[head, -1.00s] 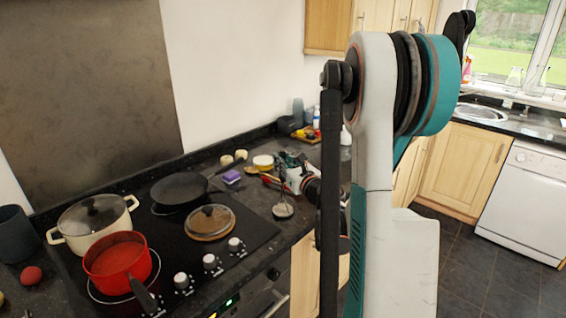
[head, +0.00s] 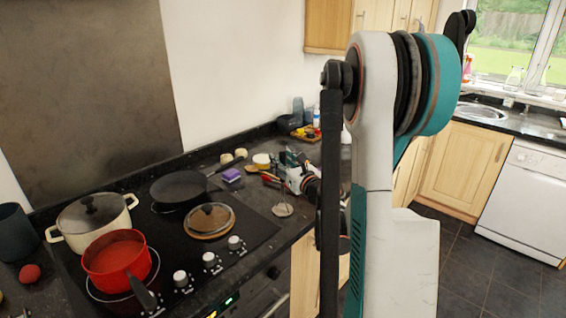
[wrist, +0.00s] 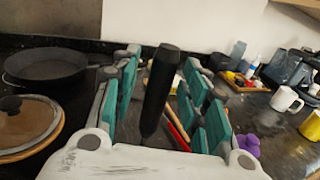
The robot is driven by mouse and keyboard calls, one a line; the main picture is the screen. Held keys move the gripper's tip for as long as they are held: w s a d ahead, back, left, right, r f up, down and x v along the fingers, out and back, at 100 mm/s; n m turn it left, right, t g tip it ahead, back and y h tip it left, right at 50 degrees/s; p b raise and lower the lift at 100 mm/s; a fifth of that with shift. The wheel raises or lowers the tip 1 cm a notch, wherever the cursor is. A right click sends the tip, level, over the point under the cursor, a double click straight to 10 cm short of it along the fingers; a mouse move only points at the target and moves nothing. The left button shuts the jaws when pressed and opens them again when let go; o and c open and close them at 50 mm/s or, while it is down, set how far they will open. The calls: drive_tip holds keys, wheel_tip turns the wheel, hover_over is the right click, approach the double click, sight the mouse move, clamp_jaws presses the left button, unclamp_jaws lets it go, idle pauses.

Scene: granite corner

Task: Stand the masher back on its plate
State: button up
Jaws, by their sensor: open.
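The masher's black handle (wrist: 158,90) stands up between my fingers in the wrist view, leaning slightly. Gaps show between it and the teal pads on both sides. My gripper (wrist: 163,68) is open around the handle. In the head view my gripper (head: 287,165) is over the counter right of the hob. The wrist view hides the masher's lower end.
On the hob are a black frying pan (head: 179,187), a lid (head: 210,220), a red saucepan (head: 118,262) and a cream pot (head: 92,222). A purple sponge (head: 231,176) lies behind. A white mug (wrist: 287,100) and yellow mug (wrist: 313,124) stand to the right.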

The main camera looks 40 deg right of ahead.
drive_tip(key=shift+s, duration=0.1)
drive_tip(key=v, duration=1.2)
